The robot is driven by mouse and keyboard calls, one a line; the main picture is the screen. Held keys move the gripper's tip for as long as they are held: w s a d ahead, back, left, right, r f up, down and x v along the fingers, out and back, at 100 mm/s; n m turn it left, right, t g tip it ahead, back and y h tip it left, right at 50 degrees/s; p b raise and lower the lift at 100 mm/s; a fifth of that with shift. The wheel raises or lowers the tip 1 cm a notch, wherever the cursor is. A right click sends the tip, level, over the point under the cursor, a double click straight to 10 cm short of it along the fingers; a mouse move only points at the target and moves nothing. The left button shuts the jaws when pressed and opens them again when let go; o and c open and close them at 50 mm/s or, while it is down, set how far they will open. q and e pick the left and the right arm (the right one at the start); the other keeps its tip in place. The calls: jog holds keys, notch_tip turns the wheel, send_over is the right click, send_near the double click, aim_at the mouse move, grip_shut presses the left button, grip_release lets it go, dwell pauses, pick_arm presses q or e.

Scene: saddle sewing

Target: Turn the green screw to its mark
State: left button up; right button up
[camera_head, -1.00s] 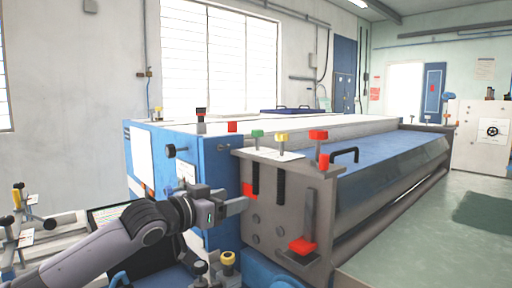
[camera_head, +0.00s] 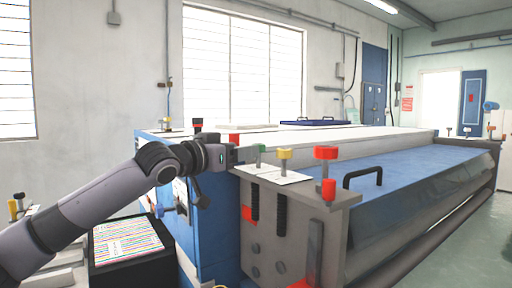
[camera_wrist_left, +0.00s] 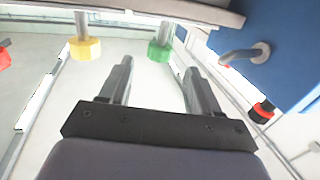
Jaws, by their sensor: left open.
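The green screw (camera_head: 259,150) stands on a white marked plate on top of the grey end block of the big machine. It also shows in the left wrist view (camera_wrist_left: 158,52), a little beyond my fingertips and between their lines. My left gripper (camera_head: 241,154) is just left of the green screw, level with its head. In the left wrist view my gripper (camera_wrist_left: 159,68) has its two fingers apart with nothing between them. I see no contact with the screw. The mark is too small to read. My right gripper is not in view.
A yellow knob (camera_head: 284,155) stands close right of the green screw, and a taller red knob (camera_head: 326,153) stands further right. A black handle (camera_head: 362,177) is on the blue cover. A dark panel with a striped screen (camera_head: 128,243) is below my left arm.

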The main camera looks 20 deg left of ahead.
pick_arm(q)
jog(key=shift+p+x, duration=0.75)
jog(key=shift+x, duration=2.05)
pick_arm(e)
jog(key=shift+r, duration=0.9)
